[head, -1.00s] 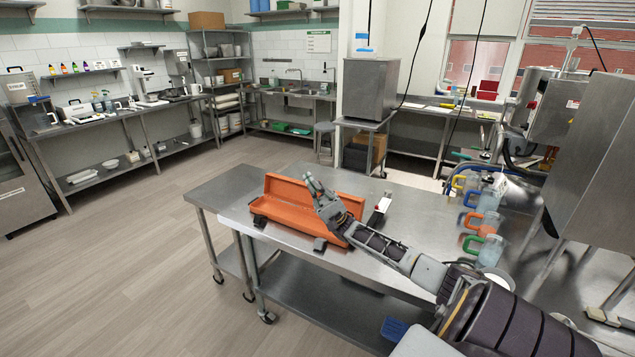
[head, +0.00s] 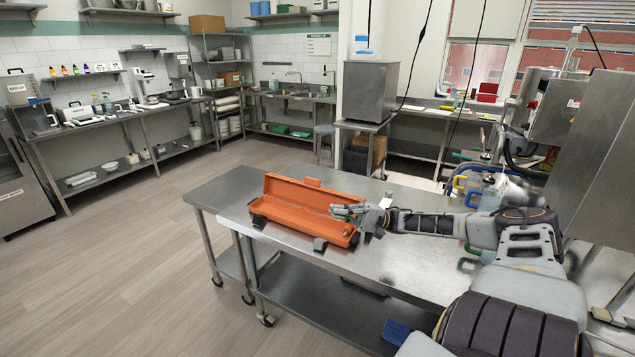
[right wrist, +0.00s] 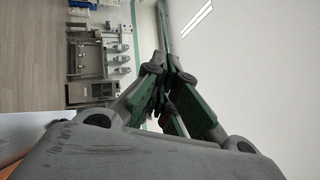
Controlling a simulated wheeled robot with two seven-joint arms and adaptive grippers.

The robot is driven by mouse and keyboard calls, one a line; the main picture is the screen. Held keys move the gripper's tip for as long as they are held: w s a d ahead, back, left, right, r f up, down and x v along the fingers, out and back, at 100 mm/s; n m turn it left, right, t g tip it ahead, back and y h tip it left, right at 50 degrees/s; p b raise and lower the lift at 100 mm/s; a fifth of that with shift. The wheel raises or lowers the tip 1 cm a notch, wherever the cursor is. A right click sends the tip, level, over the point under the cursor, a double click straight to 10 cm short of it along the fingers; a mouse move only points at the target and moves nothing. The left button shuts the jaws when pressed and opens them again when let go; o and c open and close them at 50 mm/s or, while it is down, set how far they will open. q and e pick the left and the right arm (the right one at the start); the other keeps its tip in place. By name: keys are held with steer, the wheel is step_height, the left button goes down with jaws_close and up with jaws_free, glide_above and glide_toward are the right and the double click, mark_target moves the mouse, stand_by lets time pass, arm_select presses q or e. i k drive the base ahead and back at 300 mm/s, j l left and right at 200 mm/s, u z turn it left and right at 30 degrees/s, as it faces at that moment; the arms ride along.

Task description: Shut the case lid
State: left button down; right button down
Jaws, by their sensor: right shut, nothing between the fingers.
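The orange case (head: 300,222) lies open on the steel table, long and shallow. Its lid (head: 303,190) stands raised along the far side, and the tray looks empty. Dark feet or latches show at its near corners. My right gripper (head: 338,211) is shut and empty, at the right end of the case, with its fingers pointing left over the opening; whether it touches the case I cannot tell. In the right wrist view the shut fingers (right wrist: 172,95) show, and a bit of orange (right wrist: 8,168) is at the lower left corner. My left gripper is not in view.
The steel table (head: 350,262) has bare room in front of the case. Pitchers with coloured handles (head: 487,195) stand at the right, partly behind my arm. A steel box-shaped machine (head: 370,90) stands behind the table.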

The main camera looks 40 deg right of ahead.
mark_target(308, 194)
steer(key=i+l, duration=0.25)
steer(key=l, duration=0.2)
steer(key=i+l, duration=0.25)
steer(key=l, duration=0.15)
steer(key=i+l, duration=0.25)
steer(key=l, duration=0.2)
steer(key=i+l, duration=0.25)
steer(key=l, duration=0.15)
